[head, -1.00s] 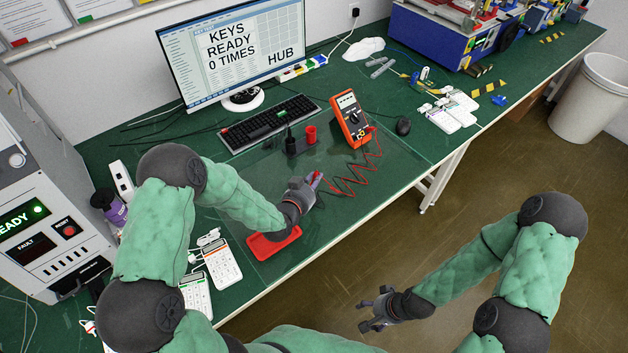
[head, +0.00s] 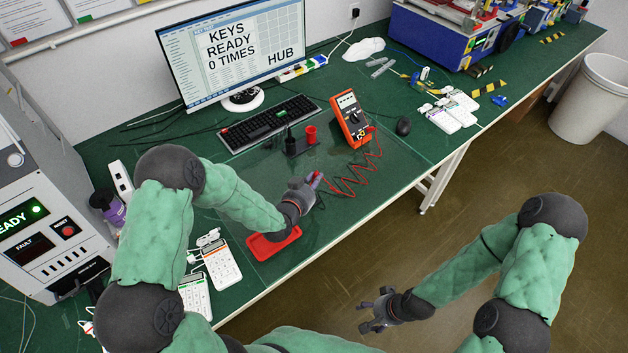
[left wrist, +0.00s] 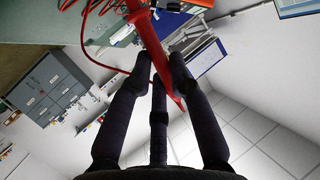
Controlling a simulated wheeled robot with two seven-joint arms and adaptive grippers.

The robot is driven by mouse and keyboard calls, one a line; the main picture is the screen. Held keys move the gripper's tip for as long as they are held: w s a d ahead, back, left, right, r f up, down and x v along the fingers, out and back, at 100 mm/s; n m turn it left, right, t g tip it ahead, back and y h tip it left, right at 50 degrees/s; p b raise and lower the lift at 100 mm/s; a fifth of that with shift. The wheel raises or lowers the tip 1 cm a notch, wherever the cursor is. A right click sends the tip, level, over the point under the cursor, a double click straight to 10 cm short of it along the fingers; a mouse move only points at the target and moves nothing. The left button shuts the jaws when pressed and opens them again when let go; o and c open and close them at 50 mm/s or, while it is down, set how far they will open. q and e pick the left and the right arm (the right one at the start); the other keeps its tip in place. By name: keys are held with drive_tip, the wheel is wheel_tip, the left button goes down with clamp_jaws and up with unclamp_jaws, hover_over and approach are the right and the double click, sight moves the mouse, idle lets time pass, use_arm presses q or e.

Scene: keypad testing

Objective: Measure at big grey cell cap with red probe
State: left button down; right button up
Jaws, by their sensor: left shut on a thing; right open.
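My left gripper (head: 314,184) is shut on the red probe (head: 317,179), above the glass-like mat on the green bench. In the left wrist view the red probe (left wrist: 148,42) runs between the dark fingers of the left gripper (left wrist: 156,68). The probe's red lead (head: 345,188) coils back to the orange multimeter (head: 350,118). I cannot make out a big grey cell cap; the gripper and arm may hide it. My right gripper (head: 376,311) is open and empty, over the floor off the bench's front edge.
A red tray (head: 272,245) lies below my left wrist. A holder with a red cup (head: 310,134) and a black piece (head: 290,140) stands behind. White calculator-like keypads (head: 222,263) lie left.

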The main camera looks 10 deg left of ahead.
use_arm(q)
drive_tip(key=shift+f+b, duration=0.4)
drive_tip(key=shift+f, duration=0.05)
idle(1.6)
drive_tip(key=shift+r, duration=0.1)
drive_tip(key=shift+r+p, duration=1.55)
drive_tip(key=shift+r, duration=0.95)
